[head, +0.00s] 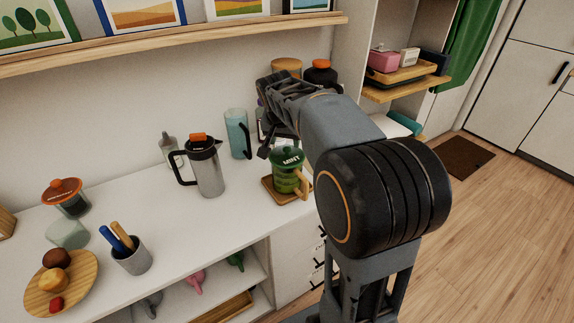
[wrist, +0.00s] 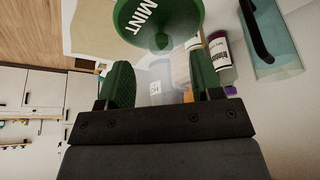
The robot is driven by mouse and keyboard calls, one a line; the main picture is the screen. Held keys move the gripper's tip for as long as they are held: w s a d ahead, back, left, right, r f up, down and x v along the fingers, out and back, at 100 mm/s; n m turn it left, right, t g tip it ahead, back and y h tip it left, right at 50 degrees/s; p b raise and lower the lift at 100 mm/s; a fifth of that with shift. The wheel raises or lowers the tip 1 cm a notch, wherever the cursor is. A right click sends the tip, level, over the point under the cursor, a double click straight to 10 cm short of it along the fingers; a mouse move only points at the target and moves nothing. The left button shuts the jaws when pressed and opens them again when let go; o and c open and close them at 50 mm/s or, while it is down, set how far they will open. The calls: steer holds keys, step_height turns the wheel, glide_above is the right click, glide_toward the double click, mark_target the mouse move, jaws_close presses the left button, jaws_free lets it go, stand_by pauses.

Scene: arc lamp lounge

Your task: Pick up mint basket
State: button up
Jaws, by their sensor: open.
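The mint basket (head: 287,177) is green with a dark green lid marked MINT and has a light wooden handle at its right. It stands upright on a small wooden tray (head: 268,196) on the white counter. In the wrist view its round MINT lid (wrist: 157,22) shows at the top centre, cut off by the frame edge. My gripper (wrist: 160,75) is open, with its two green ribbed fingers apart and nothing held between them. The lid lies beyond the fingertips, and I see no clear contact. In the head view my wrist hides most of the gripper, behind and above the basket.
A steel pot (head: 206,168) with an orange top and a teal pitcher (head: 237,134) stand left of the basket. Bottles and jars stand behind it, partly hidden by my arm. A cup with utensils (head: 132,260) and a round wooden plate (head: 83,273) are farther left. A picture ledge (head: 200,42) runs above.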

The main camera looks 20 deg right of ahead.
mark_target(287, 146)
steer(key=shift+w+x, duration=0.2)
steer(key=shift+x, duration=2.55)
steer(key=shift+d+r, duration=0.1)
jaws_close()
